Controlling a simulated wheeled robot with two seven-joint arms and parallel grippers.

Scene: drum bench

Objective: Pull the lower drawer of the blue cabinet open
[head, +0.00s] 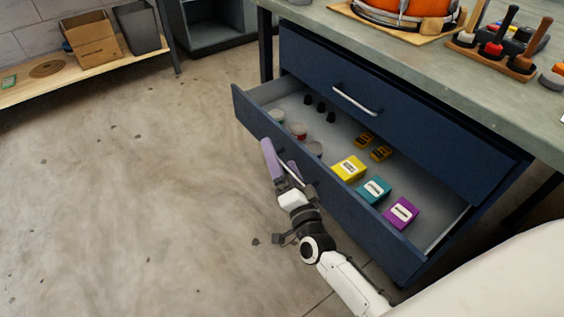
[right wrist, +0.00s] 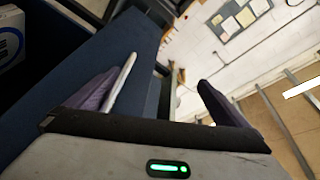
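The blue cabinet (head: 400,118) stands under the workbench. Its lower drawer (head: 342,204) is pulled well out, showing its grey inside; its front panel also shows in the right wrist view (right wrist: 137,62). My right gripper (head: 279,155) is at the outside of the drawer front, near the drawer's bar handle (right wrist: 121,84). In the right wrist view its purple fingers (right wrist: 158,95) are wide apart, and the handle lies between them, close to the left finger. The upper drawer, with a silver handle (head: 357,101), is shut. My left gripper is not in view.
The drawer holds yellow (head: 348,168), teal (head: 373,190) and purple (head: 401,212) boxes, round tins and small black pieces. An orange drum (head: 405,6) and a tool rack (head: 497,50) are on the bench (head: 470,100). The concrete floor (head: 130,200) left of the drawer is clear.

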